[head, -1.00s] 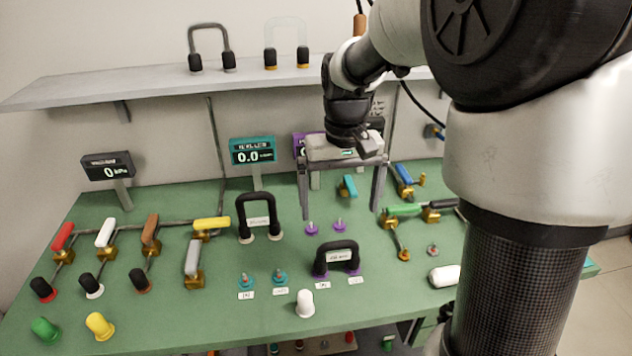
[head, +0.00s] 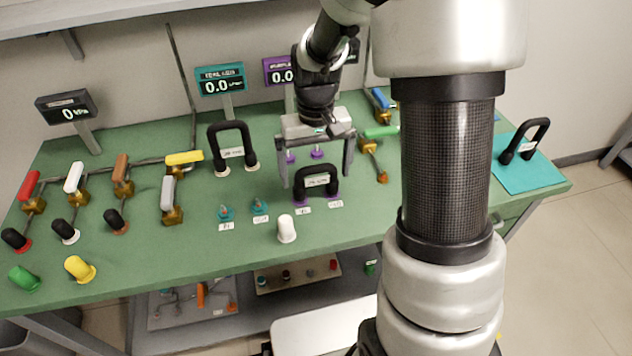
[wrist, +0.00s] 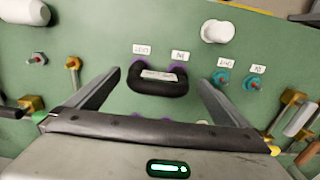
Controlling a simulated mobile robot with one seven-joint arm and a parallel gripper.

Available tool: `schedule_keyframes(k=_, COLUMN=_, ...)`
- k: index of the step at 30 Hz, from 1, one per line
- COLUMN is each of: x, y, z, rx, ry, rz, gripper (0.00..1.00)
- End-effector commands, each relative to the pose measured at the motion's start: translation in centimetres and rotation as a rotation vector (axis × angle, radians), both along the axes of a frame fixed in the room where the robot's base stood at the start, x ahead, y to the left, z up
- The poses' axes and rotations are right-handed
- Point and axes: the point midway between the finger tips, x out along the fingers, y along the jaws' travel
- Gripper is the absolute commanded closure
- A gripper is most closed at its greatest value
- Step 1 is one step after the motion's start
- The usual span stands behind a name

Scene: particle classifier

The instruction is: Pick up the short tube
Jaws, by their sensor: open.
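The short tube (head: 317,177) is a black U-shaped tube with a white label, on two purple fittings on the green bench. It also shows in the wrist view (wrist: 158,86), between my fingers. My gripper (head: 316,181) points down, wide open and empty, at the tube; its fingertips (wrist: 158,77) lie to either side with gaps. I cannot tell their exact height against the tube. A taller black tube (head: 232,143) stands to the left on white-based ends, and another black tube (head: 524,143) is on a teal mat at the right.
A white capped peg (head: 286,229) and teal fittings (head: 225,212) are in front and to the left. A green-handled valve (head: 380,133) is right of my gripper, and purple fittings (head: 317,152) are behind the tube. A purple display (head: 280,70) stands at the back.

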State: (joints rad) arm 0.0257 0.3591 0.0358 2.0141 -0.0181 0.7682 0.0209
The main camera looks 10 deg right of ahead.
Motion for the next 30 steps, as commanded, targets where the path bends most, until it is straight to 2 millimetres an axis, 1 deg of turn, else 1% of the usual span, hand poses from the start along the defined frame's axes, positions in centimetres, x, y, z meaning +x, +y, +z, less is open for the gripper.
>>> schedule_keyframes(k=1, x=0.1, y=-0.1, z=-0.9, rx=0.000, ry=0.003, rz=0.000, gripper=0.00)
schedule_keyframes(k=7, x=0.5, y=-0.2, z=-3.9, rx=0.000, ry=0.003, rz=0.000, gripper=0.00)
schedule_keyframes(k=10, x=0.5, y=-0.2, z=-4.5, rx=0.000, ry=0.001, rz=0.000, gripper=0.00)
schedule_keyframes(k=15, x=0.5, y=-0.2, z=-4.5, rx=0.000, ry=0.000, rz=0.000, gripper=0.00)
schedule_keyframes(k=16, x=0.5, y=-0.2, z=-4.5, rx=0.000, ry=0.000, rz=0.000, gripper=0.02)
schedule_keyframes(k=17, x=0.5, y=-0.2, z=-4.5, rx=0.000, ry=0.000, rz=0.000, gripper=0.07)
schedule_keyframes(k=18, x=0.5, y=-0.2, z=-4.4, rx=0.000, ry=0.000, rz=0.000, gripper=0.14)
schedule_keyframes(k=22, x=0.5, y=-0.2, z=-4.4, rx=0.000, ry=0.000, rz=0.000, gripper=0.35)
schedule_keyframes(k=23, x=0.6, y=-0.2, z=-4.4, rx=0.000, ry=0.000, rz=0.000, gripper=0.38)
schedule_keyframes(k=30, x=0.6, y=-0.2, z=-4.1, rx=0.000, ry=-0.001, rz=0.000, gripper=0.38)
